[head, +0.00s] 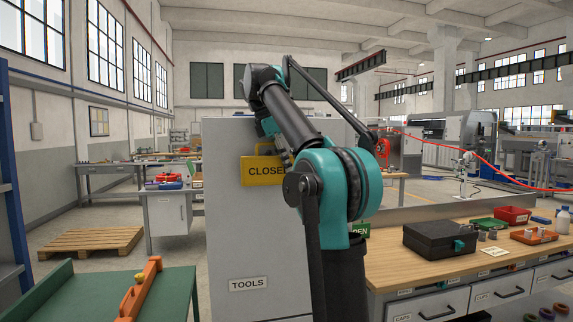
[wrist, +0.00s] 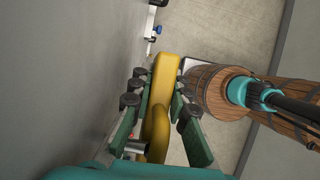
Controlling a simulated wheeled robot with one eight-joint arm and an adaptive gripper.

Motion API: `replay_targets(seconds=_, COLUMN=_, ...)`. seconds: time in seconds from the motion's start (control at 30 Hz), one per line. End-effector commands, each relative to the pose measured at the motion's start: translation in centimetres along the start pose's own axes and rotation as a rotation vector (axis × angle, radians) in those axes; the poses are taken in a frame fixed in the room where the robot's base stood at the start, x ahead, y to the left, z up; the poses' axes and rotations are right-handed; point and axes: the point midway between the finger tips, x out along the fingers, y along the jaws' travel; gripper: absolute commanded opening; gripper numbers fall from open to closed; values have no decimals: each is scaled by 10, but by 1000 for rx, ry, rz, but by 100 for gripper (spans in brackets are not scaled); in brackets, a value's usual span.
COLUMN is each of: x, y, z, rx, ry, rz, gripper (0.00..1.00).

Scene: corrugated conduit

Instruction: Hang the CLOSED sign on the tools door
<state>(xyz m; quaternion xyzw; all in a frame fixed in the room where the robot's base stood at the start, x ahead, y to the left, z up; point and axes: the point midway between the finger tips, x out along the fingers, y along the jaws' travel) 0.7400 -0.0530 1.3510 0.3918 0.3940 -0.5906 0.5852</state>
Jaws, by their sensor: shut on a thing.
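The yellow CLOSED sign (head: 262,171) is upright in front of the grey tools door (head: 245,235), with its lettering facing the head camera. The door carries a TOOLS label (head: 248,284) low down. My gripper (wrist: 160,92) is shut on the sign, which shows edge-on between the green fingers as a yellow bar (wrist: 165,72). In the head view my arm hides the sign's right end and most of the gripper. The grey door surface (wrist: 65,80) fills the left of the wrist view. I cannot tell whether the sign touches the door or a hook.
A green OPEN sign (head: 361,231) is partly hidden behind my arm. A workbench (head: 450,260) at right holds a black case (head: 438,238), a red bin (head: 513,215) and trays. A green table (head: 165,290) is at lower left. A wooden barrel (wrist: 208,88) shows in the wrist view.

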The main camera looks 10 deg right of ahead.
Motion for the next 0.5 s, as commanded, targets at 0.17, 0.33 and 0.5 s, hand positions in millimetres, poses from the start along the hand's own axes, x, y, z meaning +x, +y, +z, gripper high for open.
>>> replay_targets(seconds=0.17, x=3, y=4, z=1, rx=7, ry=-4, rz=20, gripper=0)
replay_targets(seconds=0.33, x=4, y=-3, z=0, rx=6, ry=-2, rz=20, gripper=0)
replay_targets(seconds=0.5, x=3, y=-12, z=-1, rx=4, ry=-1, rz=19, gripper=0)
